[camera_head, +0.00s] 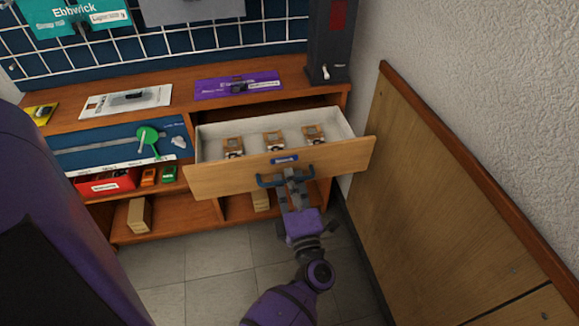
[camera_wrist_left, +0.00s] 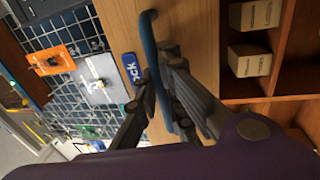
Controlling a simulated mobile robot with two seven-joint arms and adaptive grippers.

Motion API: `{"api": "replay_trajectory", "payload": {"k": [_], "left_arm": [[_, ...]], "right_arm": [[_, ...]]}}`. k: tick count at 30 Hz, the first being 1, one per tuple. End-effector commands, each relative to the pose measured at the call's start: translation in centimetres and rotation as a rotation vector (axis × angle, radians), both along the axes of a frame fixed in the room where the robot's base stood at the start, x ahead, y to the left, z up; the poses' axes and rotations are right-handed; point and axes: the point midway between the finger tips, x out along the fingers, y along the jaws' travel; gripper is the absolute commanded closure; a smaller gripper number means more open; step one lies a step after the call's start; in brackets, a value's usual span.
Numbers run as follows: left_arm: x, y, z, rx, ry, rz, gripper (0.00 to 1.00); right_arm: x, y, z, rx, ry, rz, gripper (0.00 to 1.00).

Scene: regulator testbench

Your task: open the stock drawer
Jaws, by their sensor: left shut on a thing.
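The stock drawer (camera_head: 225,179) has a light wooden front and a white inside. It stands well out from the wooden bench, with three small brown-and-white boxes (camera_head: 274,140) visible in it. A blue label (camera_head: 285,159) sits on its front above a blue bar handle (camera_head: 266,183). My left gripper (camera_head: 291,178) is shut on the handle from the front. In the left wrist view, the handle (camera_wrist_left: 151,42) runs between the fingers of the gripper (camera_wrist_left: 161,72), which hide part of it. My right gripper is not in view.
A wood-panelled wall (camera_head: 450,190) stands close on the right. The bench top (camera_head: 182,108) holds a purple mat (camera_head: 222,88), a white sheet (camera_head: 105,103) and a dark tower (camera_head: 328,50). A red bin (camera_head: 105,182) sits on the left shelf. Tiled floor (camera_head: 215,260) is open in front.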

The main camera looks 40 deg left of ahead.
Motion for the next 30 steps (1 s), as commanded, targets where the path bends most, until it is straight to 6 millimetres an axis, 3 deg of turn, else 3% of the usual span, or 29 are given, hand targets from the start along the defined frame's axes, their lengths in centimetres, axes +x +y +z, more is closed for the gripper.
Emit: {"api": "replay_trajectory", "payload": {"k": [1, 2, 4, 16, 30], "left_arm": [[0.1, -0.1, 0.0, -0.001, -0.001, -0.001, 1.0], [0.1, -0.1, 0.0, -0.001, -0.001, -0.001, 0.89], [0.0, -0.1, 0.0, -0.001, -0.001, -0.001, 0.83], [-0.5, -0.6, -0.2, -0.001, 0.001, -0.001, 0.83], [-6.3, -7.4, -1.9, -0.003, 0.003, -0.001, 0.83]], "right_arm": [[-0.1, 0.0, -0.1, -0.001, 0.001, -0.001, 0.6], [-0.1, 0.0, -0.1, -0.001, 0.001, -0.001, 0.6], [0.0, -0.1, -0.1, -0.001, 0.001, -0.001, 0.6], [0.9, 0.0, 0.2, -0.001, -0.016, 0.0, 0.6], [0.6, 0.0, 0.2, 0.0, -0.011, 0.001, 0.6]]}}
